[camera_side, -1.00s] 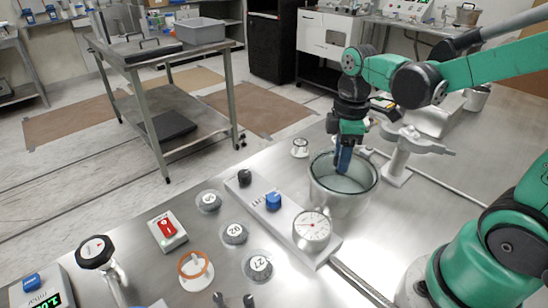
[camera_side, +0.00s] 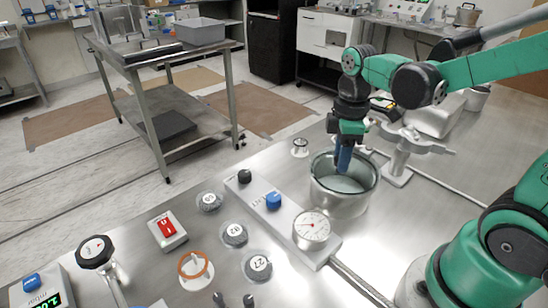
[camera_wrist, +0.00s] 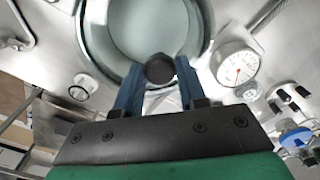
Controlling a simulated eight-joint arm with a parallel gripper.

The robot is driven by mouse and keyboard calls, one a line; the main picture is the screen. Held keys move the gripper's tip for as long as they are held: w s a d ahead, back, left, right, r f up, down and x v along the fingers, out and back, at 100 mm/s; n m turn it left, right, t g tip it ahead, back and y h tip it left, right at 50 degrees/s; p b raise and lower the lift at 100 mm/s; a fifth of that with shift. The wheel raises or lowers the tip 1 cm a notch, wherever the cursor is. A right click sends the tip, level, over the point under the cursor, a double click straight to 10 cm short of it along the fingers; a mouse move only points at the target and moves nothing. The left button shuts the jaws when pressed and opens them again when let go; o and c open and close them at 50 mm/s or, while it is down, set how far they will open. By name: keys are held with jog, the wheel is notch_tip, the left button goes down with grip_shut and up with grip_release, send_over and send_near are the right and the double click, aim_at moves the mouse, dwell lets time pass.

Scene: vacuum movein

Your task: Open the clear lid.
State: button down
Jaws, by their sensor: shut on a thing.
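The clear lid (camera_wrist: 100,28) lies over the mouth of a round metal chamber (camera_side: 340,203) on the steel bench. Its glassy rim shows in the wrist view, and it looks about level on the chamber. A dark round knob (camera_wrist: 160,69) stands at the lid. My gripper (camera_wrist: 158,75) has its blue fingers shut on this knob, one on each side. In the side view my gripper (camera_side: 344,160) points straight down over the chamber, and its fingers hide the knob.
A valve block with a blue knob (camera_side: 273,200) and a pressure gauge (camera_side: 311,228) sit left of and in front of the chamber. A metal stand (camera_side: 398,165) is close on its right. A red switch (camera_side: 167,228) is farther left.

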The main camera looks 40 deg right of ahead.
aim_at(326, 162)
dwell(0.4)
jog(key=shift+w+d+m, duration=0.2)
jog(key=shift+w+m, duration=1.45)
jog(key=shift+m, duration=0.15)
jog(key=w+d+m, duration=0.7)
jog(key=d+m, duration=0.3)
jog(key=m, duration=0.5)
jog(key=shift+w+d, duration=0.15)
jog(key=shift+d, duration=0.2)
jog(key=shift+c, duration=2.4)
grip_release()
